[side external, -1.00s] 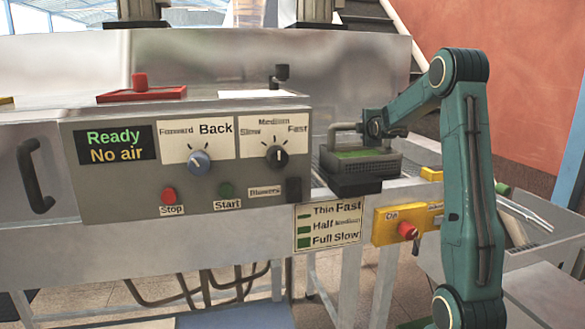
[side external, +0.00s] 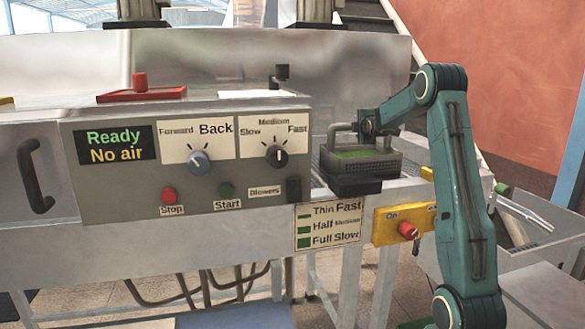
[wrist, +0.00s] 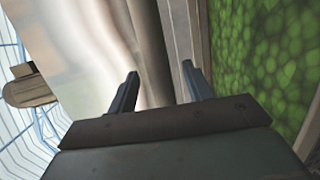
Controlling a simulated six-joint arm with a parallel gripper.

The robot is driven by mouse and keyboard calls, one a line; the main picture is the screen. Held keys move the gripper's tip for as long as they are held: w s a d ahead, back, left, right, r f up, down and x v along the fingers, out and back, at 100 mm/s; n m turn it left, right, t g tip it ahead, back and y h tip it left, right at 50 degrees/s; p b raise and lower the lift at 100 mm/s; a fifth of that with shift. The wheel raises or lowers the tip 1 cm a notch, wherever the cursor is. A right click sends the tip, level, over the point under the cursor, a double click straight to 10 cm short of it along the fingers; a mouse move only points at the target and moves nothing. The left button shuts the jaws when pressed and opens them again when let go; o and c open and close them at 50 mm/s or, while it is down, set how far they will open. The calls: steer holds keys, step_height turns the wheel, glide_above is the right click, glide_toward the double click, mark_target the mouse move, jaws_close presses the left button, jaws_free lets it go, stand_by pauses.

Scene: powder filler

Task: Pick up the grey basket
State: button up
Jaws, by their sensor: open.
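The grey basket (side external: 378,166) with green contents sits on a black pad (side external: 350,186) at the right end of the machine. Its grey handle (side external: 336,129) rises on its left side. My gripper (side external: 355,126) is just above the basket, beside the handle's top. In the wrist view, my gripper (wrist: 160,82) is open, with its two fingers apart. A grey bar, apparently the handle (wrist: 148,45), runs between the fingers. The green contents (wrist: 262,55) fill the right of that view. Contact between fingers and handle cannot be told.
The control panel (side external: 225,183) with knobs and buttons stands left of the basket. A yellow switch box (side external: 387,226) with a red knob is below, to the right. A metal wall (side external: 230,60) stands behind. A grey tray (side external: 530,232) is at the far right.

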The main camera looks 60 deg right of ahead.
steer(key=shift+w+d+f, duration=0.1)
steer(key=shift+w+d, duration=0.3)
steer(key=shift+d, duration=0.2)
jaws_close()
stand_by(0.3)
